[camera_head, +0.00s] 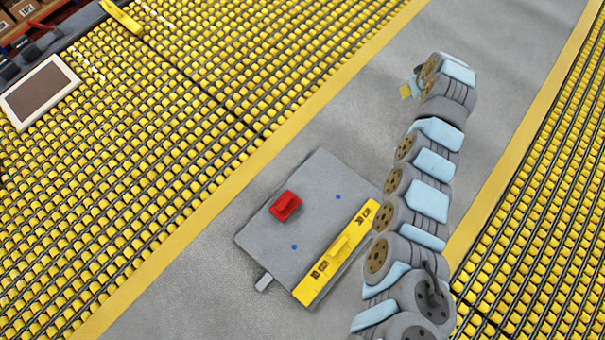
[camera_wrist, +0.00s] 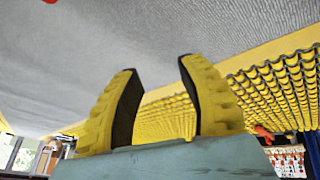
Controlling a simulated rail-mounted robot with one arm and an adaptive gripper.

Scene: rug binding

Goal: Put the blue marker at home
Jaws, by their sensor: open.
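Two small blue dots, one upper (camera_head: 338,197) and one lower (camera_head: 294,247), show on a grey square board (camera_head: 265,238). I cannot tell whether either is the blue marker, and no other separate blue object shows. No place marked as home can be made out. My gripper (camera_wrist: 158,64) is open, with nothing between its yellow, dark-padded fingers in the wrist view. In the head view a yellow finger of it (camera_head: 405,92) shows at the far end of my arm, well beyond the board.
Yellow roller beds (camera_head: 150,130) flank the grey strip. A framed brown panel (camera_head: 40,92) lies at left.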

